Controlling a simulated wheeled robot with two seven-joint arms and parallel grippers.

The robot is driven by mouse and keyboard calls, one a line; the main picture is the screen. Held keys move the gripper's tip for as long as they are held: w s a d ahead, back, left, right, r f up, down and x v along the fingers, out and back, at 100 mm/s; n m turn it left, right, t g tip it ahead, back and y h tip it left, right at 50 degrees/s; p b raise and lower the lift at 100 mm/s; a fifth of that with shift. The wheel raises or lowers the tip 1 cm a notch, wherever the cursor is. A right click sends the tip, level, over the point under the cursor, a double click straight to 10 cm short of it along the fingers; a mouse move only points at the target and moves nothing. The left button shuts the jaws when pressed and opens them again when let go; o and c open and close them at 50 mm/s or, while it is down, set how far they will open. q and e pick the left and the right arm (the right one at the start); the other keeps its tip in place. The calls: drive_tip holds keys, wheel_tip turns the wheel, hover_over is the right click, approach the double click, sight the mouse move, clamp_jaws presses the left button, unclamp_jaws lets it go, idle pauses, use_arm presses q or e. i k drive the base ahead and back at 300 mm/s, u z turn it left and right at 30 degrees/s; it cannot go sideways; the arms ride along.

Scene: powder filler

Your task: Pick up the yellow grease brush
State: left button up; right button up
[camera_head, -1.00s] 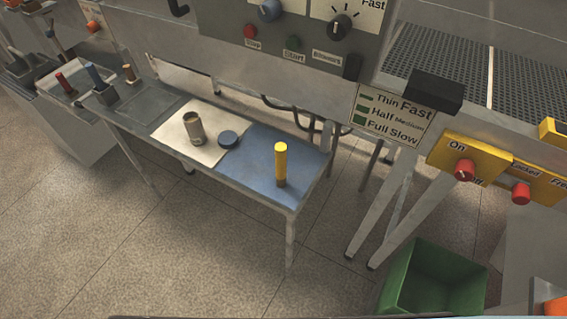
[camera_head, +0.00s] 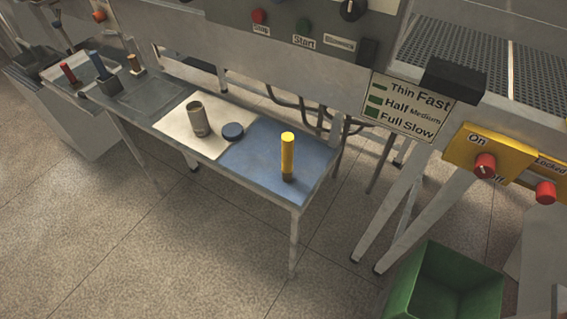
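The yellow grease brush (camera_head: 288,156) stands upright on the blue mat (camera_head: 256,165) at the right end of a low metal side table. It has a yellow cylindrical handle and a dark grey-brown lower end resting on the mat. Nothing touches it from the sides. Neither of my grippers shows in the head view.
Red, blue and tan-handled tools stand further left. The machine with its control panel (camera_head: 467,154) rises behind and right. A green bin (camera_head: 447,285) stands on the floor at lower right.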

sight(287, 138)
drive_tip(key=u, duration=1.3)
drive_tip(key=i, duration=0.45)
drive_tip(key=z, duration=2.3)
